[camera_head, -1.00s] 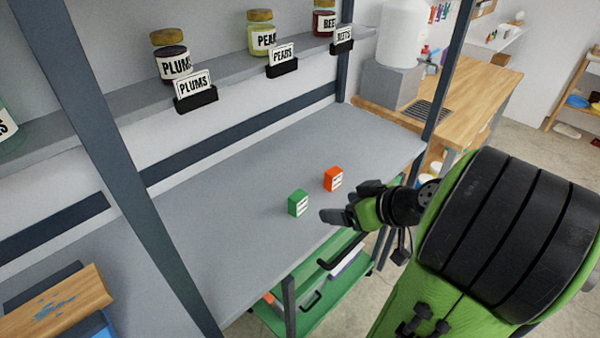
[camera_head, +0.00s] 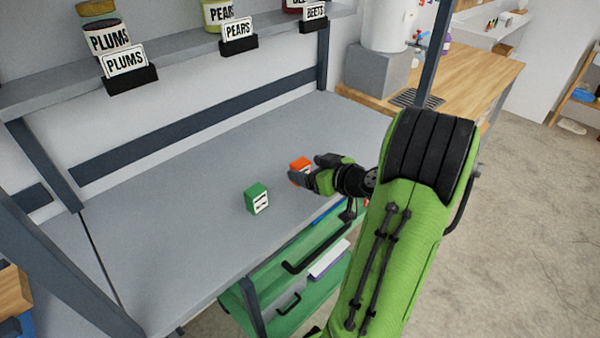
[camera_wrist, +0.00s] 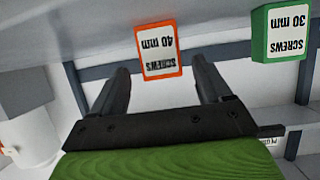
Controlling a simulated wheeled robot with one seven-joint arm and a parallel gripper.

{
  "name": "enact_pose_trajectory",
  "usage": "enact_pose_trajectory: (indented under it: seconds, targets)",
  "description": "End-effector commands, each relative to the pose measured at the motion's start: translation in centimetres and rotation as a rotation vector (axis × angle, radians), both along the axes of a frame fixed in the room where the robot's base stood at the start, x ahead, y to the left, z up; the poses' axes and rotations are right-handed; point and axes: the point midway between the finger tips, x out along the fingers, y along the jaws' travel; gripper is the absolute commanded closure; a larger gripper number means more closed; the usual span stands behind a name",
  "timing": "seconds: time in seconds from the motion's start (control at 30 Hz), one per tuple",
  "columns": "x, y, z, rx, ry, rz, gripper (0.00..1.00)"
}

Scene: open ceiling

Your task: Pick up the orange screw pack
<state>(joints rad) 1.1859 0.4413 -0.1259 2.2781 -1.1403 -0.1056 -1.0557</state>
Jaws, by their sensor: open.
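The orange screw pack (camera_head: 299,165) stands on the grey shelf surface, partly hidden behind my gripper in the head view. In the wrist view the orange pack (camera_wrist: 158,50) shows its white label "SCREWS 40 mm" upside down, between and just beyond the fingertips. My gripper (camera_head: 310,169) is open and empty, its fingers at the orange pack; the wrist view shows both fingers apart (camera_wrist: 162,76). I cannot tell whether a finger touches the pack. A green screw pack (camera_head: 257,198), labelled "SCREWS 30 mm" in the wrist view (camera_wrist: 284,32), stands to the left of the orange one in the head view.
The grey worktop (camera_head: 170,225) is otherwise clear. An upper shelf (camera_head: 190,55) carries labelled jars. A dark post (camera_head: 433,55) rises at the right end. A green drawer unit (camera_head: 290,285) sits below the front edge.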

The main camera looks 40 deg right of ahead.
Motion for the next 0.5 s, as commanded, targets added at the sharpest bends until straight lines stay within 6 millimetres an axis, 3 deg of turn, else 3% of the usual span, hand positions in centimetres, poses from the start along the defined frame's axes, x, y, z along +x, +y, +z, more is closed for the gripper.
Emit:
enact_pose_trajectory:
  seconds: [0.3, 0.5]
  targets:
    - [4.8, 0.2, -1.8, 0.0, 0.0, 0.003, 0.22]
    - [5.0, 0.1, -1.9, -0.001, -0.001, -0.001, 0.22]
